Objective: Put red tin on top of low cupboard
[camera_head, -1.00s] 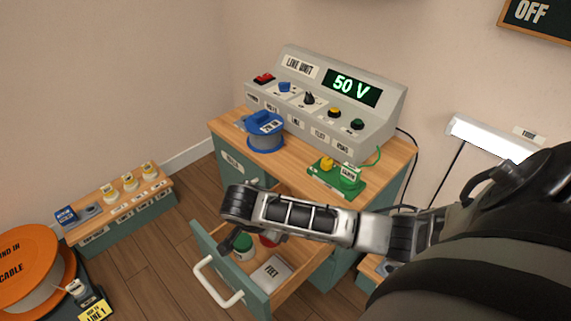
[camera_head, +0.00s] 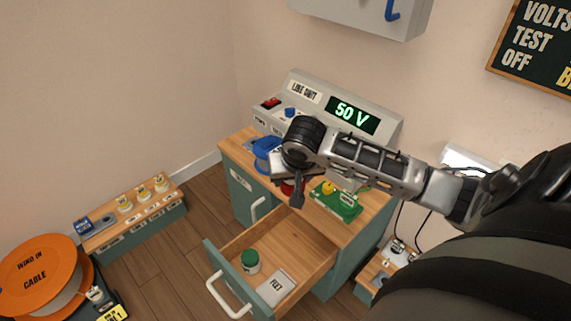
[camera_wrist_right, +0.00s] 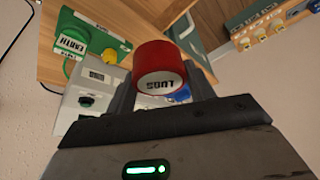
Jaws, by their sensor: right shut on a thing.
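The red tin (camera_wrist_right: 162,66), labelled LUGS, is between the fingers of my right gripper (camera_wrist_right: 155,88) in the wrist view. In the head view the right gripper (camera_head: 292,190) is above the front part of the cupboard's wooden top, and only a bit of the red tin (camera_head: 290,187) shows beneath the hand. The low cupboard (camera_head: 240,192) is green with a wooden top and an open drawer (camera_head: 297,247). I cannot tell whether the tin touches the top. My left gripper is not in view.
A green tin (camera_head: 250,262) and a FEET box (camera_head: 276,287) are in the drawer. A grey line unit (camera_head: 325,112) stands at the back of the top, with a blue reel (camera_head: 265,155) at left and a green earth board (camera_head: 335,201) at right. A low bench (camera_head: 133,226) is at left.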

